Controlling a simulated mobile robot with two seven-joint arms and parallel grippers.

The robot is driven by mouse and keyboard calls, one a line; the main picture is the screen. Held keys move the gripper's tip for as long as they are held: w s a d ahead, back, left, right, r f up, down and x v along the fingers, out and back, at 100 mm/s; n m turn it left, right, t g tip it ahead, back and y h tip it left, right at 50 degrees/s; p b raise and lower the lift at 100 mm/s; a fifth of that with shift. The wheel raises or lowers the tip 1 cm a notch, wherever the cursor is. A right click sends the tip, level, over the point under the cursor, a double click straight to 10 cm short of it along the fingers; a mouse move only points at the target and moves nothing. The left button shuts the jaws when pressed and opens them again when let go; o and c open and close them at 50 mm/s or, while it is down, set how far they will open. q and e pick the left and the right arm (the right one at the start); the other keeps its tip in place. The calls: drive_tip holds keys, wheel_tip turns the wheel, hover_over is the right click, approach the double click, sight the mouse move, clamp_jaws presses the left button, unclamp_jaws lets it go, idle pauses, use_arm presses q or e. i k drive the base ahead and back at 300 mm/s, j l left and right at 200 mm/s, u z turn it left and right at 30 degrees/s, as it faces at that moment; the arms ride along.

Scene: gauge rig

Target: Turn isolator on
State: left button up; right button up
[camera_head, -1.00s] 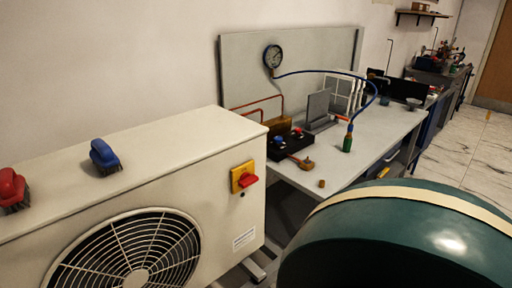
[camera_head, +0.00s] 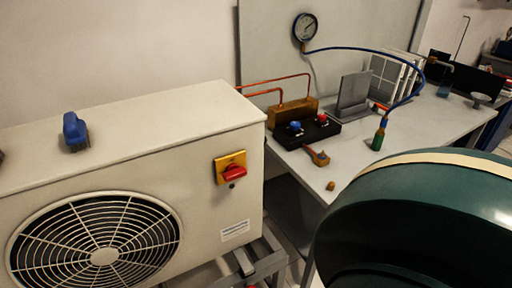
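The isolator (camera_head: 231,168) is a yellow plate with a red rotary handle, mounted on the front of the cream outdoor unit (camera_head: 205,112), near its right end. The red handle (camera_head: 234,173) looks roughly horizontal; its exact angle is too small to tell. A small dark round spot lies just below the plate. Nothing covers the isolator or touches it. Neither of my grippers is in view.
A blue-handled brush (camera_head: 76,131) sits on the unit. A large dark green rounded body (camera_head: 430,215) fills the lower right.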

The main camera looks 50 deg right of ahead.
sight(233, 171)
drive_tip(key=k+l, duration=0.1)
drive_tip(key=l, duration=0.4)
drive_tip(key=k+l, duration=0.1)
drive_tip(key=l, duration=0.35)
drive_tip(key=k+l, duration=0.1)
drive_tip(key=l, duration=0.4)
drive_tip(key=k+l, duration=0.15)
drive_tip(key=l, duration=0.35)
